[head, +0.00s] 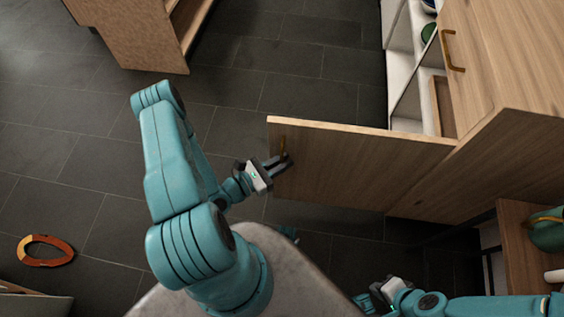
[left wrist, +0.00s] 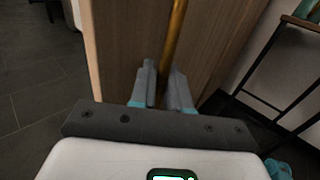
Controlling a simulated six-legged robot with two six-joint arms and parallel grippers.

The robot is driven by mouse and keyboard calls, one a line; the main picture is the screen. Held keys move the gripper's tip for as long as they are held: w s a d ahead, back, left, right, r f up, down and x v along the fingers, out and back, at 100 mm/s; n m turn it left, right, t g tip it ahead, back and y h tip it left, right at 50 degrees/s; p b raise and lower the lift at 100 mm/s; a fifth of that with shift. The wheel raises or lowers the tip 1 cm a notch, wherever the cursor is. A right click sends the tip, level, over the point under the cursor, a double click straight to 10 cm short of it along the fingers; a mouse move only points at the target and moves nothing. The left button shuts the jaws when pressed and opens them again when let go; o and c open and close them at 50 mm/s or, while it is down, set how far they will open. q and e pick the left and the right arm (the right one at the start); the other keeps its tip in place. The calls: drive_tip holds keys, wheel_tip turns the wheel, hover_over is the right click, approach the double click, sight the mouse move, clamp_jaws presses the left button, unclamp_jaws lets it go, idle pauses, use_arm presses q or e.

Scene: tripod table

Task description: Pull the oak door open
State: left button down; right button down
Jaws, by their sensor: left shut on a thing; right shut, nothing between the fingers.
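The oak door (head: 350,165) stands swung out from the cabinet (head: 500,60), with open shelves showing behind it. Its brass handle (head: 283,146) is near the door's free edge, and it also shows in the left wrist view (left wrist: 176,35). My left gripper (head: 280,165) is shut on this handle; in the left wrist view the fingers (left wrist: 163,85) close around the bar's lower part. My right gripper (head: 372,295) is shut and empty at the bottom of the head view, apart from the door.
A second oak door with a brass handle (head: 451,50) is at upper right. White shelves (head: 405,60) hold a green bowl (head: 428,32). A wooden unit (head: 140,35) stands at upper left. An orange ring-shaped object (head: 45,251) lies on the dark tiled floor, which is mostly clear at left.

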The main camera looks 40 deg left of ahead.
use_arm(q)
drive_tip(key=c, duration=1.3)
unclamp_jaws()
drive_tip(key=p+v, duration=0.1)
drive_tip(key=v, duration=1.5)
drive_tip(key=shift+s, duration=0.15)
